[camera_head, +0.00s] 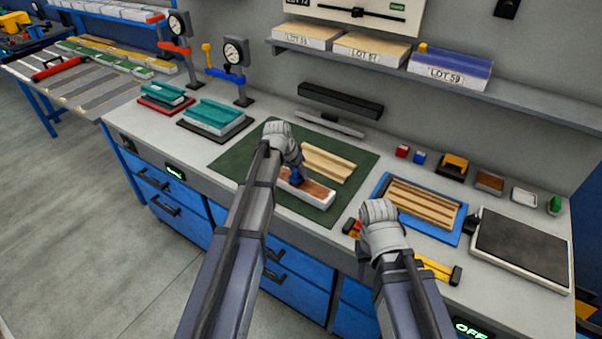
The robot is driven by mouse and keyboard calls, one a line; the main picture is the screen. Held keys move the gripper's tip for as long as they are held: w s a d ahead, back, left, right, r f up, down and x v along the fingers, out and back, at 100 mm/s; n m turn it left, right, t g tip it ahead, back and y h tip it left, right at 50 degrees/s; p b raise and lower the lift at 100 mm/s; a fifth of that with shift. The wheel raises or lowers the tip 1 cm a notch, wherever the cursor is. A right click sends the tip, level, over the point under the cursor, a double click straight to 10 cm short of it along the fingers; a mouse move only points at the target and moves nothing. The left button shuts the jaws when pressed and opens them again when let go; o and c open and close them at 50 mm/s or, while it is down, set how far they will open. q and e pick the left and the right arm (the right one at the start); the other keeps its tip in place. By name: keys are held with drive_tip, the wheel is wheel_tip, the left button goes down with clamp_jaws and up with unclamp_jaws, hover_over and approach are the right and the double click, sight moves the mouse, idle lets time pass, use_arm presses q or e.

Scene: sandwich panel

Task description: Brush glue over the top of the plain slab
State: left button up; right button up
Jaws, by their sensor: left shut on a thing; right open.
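My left gripper (292,166) is shut on a blue brush (297,178), whose lower end is at the top of a pale slab. This slab (318,200) has white sides and a brown layer over the visible part of its top. It lies on the green mat (345,149); its left end is hidden behind my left arm. A cream ridged slab (328,164) lies beside it on the same mat, towards the wall. My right gripper (377,212) is open, right of the mat and near the bench's front edge; its fingers are mostly hidden by its wrist.
A blue tray (439,234) with a striped wooden panel and a dark flat plate (521,244) stand to the right. Two dial gauges (236,53) and teal blocks (215,113) stand to the left. A shelf (440,78) overhangs the back. Yellow-ended tools lie by my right gripper.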

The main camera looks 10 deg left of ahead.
use_arm(q)
drive_tip(key=shift+w+a, duration=0.25)
drive_tip(key=shift+a, duration=0.4)
drive_tip(key=shift+w+a, duration=0.25)
drive_tip(key=shift+a, duration=0.4)
drive_tip(key=shift+a, duration=0.1)
drive_tip(key=shift+w+a, duration=0.3)
drive_tip(key=shift+a, duration=0.5)
drive_tip(key=shift+w+a, duration=0.3)
drive_tip(key=shift+a, duration=0.45)
drive_tip(key=shift+w+a, duration=0.35)
drive_tip(key=shift+a, duration=0.55)
drive_tip(key=shift+w+a, duration=0.35)
drive_tip(key=shift+a, duration=0.5)
drive_tip(key=shift+f, duration=0.1)
drive_tip(key=shift+s+d, duration=0.35)
drive_tip(key=shift+d, duration=0.55)
drive_tip(key=shift+s+d, duration=0.35)
drive_tip(key=shift+d, duration=0.55)
